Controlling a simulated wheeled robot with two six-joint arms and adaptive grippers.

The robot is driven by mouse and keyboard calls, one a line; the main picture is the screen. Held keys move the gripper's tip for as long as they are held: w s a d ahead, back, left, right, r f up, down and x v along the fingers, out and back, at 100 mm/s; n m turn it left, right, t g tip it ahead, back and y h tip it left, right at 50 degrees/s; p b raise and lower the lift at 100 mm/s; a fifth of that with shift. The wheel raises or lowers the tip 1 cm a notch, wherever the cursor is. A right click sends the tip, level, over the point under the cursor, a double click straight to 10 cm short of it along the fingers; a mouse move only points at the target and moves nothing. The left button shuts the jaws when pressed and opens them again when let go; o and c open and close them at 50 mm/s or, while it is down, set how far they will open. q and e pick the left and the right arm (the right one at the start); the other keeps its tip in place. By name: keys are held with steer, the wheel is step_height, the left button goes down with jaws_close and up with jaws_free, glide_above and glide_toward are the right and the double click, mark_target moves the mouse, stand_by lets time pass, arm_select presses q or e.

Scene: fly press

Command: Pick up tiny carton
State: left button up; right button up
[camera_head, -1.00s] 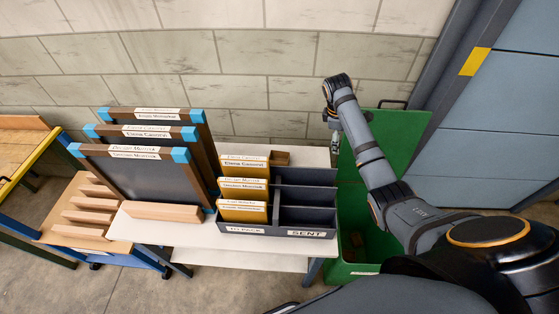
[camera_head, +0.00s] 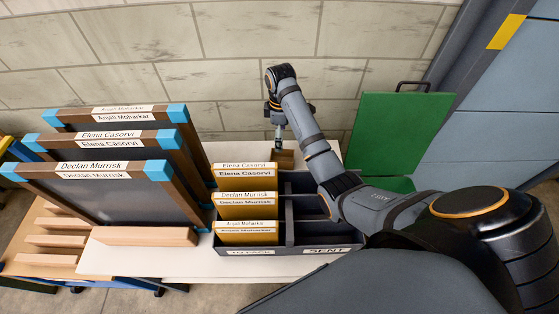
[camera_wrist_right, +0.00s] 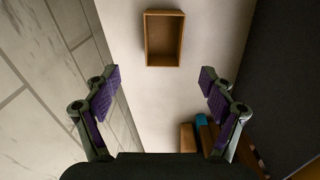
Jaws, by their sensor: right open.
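The tiny carton (camera_wrist_right: 149,40) is a small brown open-topped box. In the right wrist view it lies on the white table top (camera_wrist_right: 150,105), at the top middle, beyond my fingertips. In the head view the carton (camera_head: 285,159) shows partly behind the dark divided organizer, close to my right gripper (camera_head: 278,137). In the wrist view my right gripper (camera_wrist_right: 160,85) is open and empty, with its two purple-padded fingers spread wide and apart from the carton. My left gripper is not in view.
The organizer (camera_head: 290,249) holds several yellow name-labelled folders. Several framed boards (camera_head: 115,190) with blue corners stand to its left. A green bin with a raised lid (camera_head: 400,130) is at the right. The block wall (camera_head: 240,40) runs close behind the table.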

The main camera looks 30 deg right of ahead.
mark_target(282, 156)
step_height(282, 156, down, 4)
steer(key=shift+s+d+f+p, duration=0.1)
steer(key=shift+s+f+p, duration=0.1)
steer(key=shift+p, duration=0.4)
steer(key=shift+w+f, duration=0.1)
steer(key=shift+f, duration=0.5)
steer(key=f+p, duration=0.1)
steer(key=f, duration=0.1)
steer(key=f+p, duration=0.1)
steer(key=f, duration=0.1)
steer(key=shift+s+d, duration=0.1)
steer(key=shift+s, duration=0.3)
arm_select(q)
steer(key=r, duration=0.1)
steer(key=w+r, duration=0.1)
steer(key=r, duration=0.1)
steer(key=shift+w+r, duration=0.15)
arm_select(e)
steer(key=shift+f, duration=0.4)
steer(key=c, duration=1)
